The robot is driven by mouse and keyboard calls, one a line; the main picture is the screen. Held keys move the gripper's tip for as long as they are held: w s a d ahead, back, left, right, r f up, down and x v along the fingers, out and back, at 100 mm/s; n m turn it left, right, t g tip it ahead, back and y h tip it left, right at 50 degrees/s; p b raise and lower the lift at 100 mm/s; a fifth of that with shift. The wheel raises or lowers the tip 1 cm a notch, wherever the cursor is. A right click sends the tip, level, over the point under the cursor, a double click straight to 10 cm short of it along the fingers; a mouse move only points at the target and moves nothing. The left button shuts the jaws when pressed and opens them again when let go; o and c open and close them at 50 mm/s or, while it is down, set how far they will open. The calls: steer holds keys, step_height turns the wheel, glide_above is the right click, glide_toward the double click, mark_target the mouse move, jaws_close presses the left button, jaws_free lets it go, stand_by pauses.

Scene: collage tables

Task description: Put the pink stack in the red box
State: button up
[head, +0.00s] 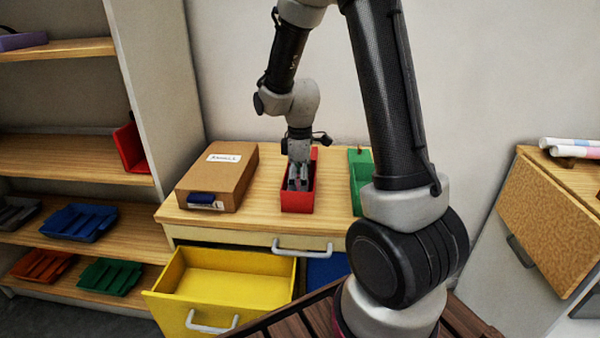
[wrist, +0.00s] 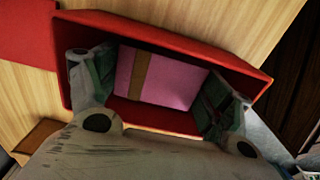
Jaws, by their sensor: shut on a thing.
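The red box (head: 299,203) stands on the wooden cabinet top, between a cardboard box and a green box. My gripper (head: 298,184) reaches down into it from above. In the wrist view the pink stack (wrist: 160,77), with a tan band across it, lies between my two fingers (wrist: 155,88), inside the walls of the red box (wrist: 170,38). My gripper is shut on the stack. Whether the stack touches the box floor cannot be told. In the head view the stack is hidden by the gripper and the box wall.
A labelled cardboard box (head: 216,176) stands left of the red box, and a green box (head: 359,172) stands to its right. A yellow drawer (head: 222,285) is pulled out below. Shelves with coloured trays (head: 78,222) are at the left. A slanted wooden panel (head: 550,220) is at the right.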

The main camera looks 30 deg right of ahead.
steer(key=shift+f, duration=0.45)
steer(key=o, duration=1)
steer(key=shift+r, duration=0.1)
step_height(320, 180, up, 12)
stand_by(0.3)
